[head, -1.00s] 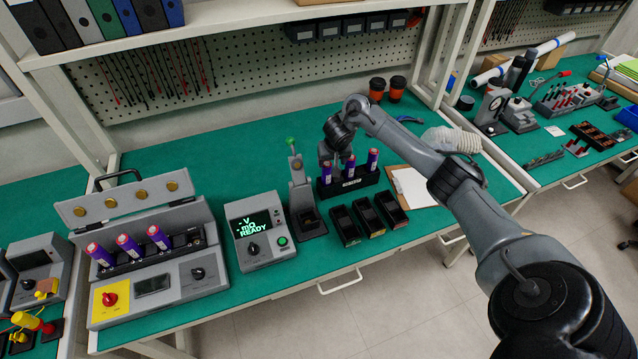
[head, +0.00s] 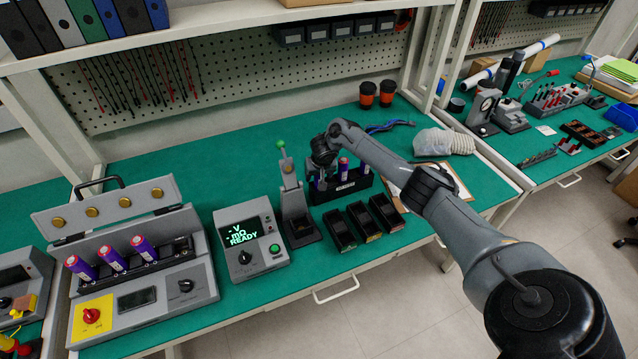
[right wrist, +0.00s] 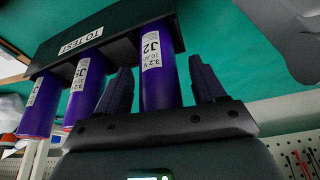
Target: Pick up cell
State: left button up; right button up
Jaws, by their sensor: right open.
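Several purple cells with pale labels and orange-red ends are in view. Three stand in the black "TO TEST" rack (head: 345,190); in the right wrist view the rack (right wrist: 110,40) appears upside down. My right gripper (head: 321,176) is at the rack's left end. In the right wrist view its two dark fingers (right wrist: 161,66) are open, one on each side of the cell marked J2 (right wrist: 158,85). The cell is still seated in the rack; contact cannot be told. The middle cell (head: 343,165) and right cell (head: 364,168) stand beside it. My left gripper is not in view.
A grey tester (head: 145,290) with an open lid holds three more purple cells (head: 112,258). A meter (head: 250,238) reads READY. A lever press (head: 295,205) stands just left of the rack, and three black bins (head: 362,222) lie in front.

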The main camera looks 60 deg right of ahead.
jog(key=shift+f, duration=0.15)
jog(key=c, duration=0.3)
grip_shut()
